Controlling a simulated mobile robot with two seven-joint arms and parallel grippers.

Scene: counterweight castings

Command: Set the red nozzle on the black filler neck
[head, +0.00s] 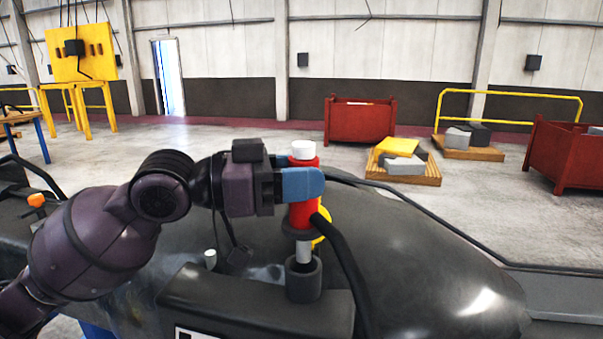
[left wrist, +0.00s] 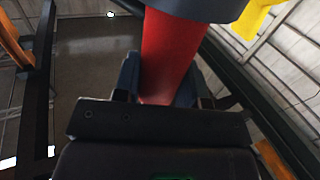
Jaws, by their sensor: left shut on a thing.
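My left gripper (head: 304,184), with blue fingers, is shut on the red nozzle (head: 303,210) and holds it about upright. The nozzle has a white top, a dark collar, a yellow part on its right side and a pale spout below. The black filler neck (head: 303,284) stands directly under it on the dark casing. The spout's lower end meets the neck's opening in the picture; I cannot tell how far inside it is. In the left wrist view the red nozzle (left wrist: 168,55) is between the fingers (left wrist: 160,85); the neck is hidden there. My right gripper is not in view.
A black hose (head: 348,262) hangs from the nozzle, passing right of the neck. A small pale peg (head: 210,259) stands left of it. Farther back are red bins (head: 360,121), pallets with blocks (head: 404,175) and a yellow rail (head: 510,94). Open floor lies between.

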